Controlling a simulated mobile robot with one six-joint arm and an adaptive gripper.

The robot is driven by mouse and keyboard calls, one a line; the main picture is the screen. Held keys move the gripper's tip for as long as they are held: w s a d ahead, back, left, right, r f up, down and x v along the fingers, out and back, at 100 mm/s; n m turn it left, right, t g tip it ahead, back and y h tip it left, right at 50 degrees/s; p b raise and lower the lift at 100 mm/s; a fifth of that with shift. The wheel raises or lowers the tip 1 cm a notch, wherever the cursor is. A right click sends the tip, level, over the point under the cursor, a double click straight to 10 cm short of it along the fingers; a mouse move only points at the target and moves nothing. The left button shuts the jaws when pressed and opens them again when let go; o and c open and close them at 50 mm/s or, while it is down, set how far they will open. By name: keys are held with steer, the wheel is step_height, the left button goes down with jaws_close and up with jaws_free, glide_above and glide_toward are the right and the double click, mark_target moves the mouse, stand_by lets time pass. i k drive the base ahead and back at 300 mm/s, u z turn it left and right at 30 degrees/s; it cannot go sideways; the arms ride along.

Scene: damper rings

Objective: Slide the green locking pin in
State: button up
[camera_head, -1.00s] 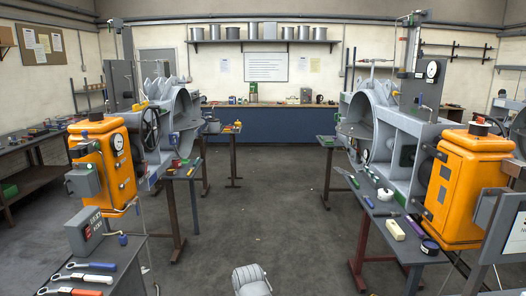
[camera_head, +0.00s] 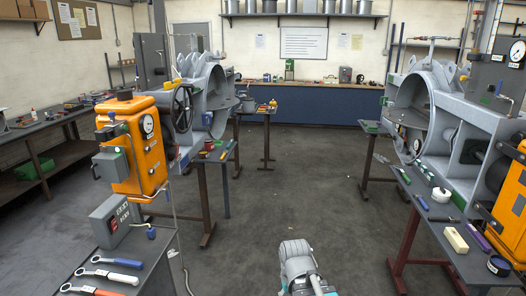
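I cannot make out for sure which small green thing is the locking pin. Another green item (camera_head: 226,147) lies beside the left machine (camera_head: 208,95). Both machines have big grey ring housings. A grey part of my arm with a teal band shows at the bottom centre, over the floor and apart from both machines. My gripper's fingers are not visible.
The left front table (camera_head: 140,262) holds wrenches and a grey box (camera_head: 110,220). An orange cabinet (camera_head: 140,145) stands behind it. The right bench (camera_head: 425,222) carries a white block (camera_head: 455,240) and a dark roll (camera_head: 499,265). The floor (camera_head: 290,190) between the machines is clear.

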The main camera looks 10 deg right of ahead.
mark_target(386, 98)
steer(key=z, duration=0.15)
steer(key=i, duration=0.8)
steer(key=z, duration=0.4)
steer(key=i, duration=1.5)
steer(key=z, duration=0.35)
steer(key=i, duration=3.9)
steer(key=u, duration=0.15)
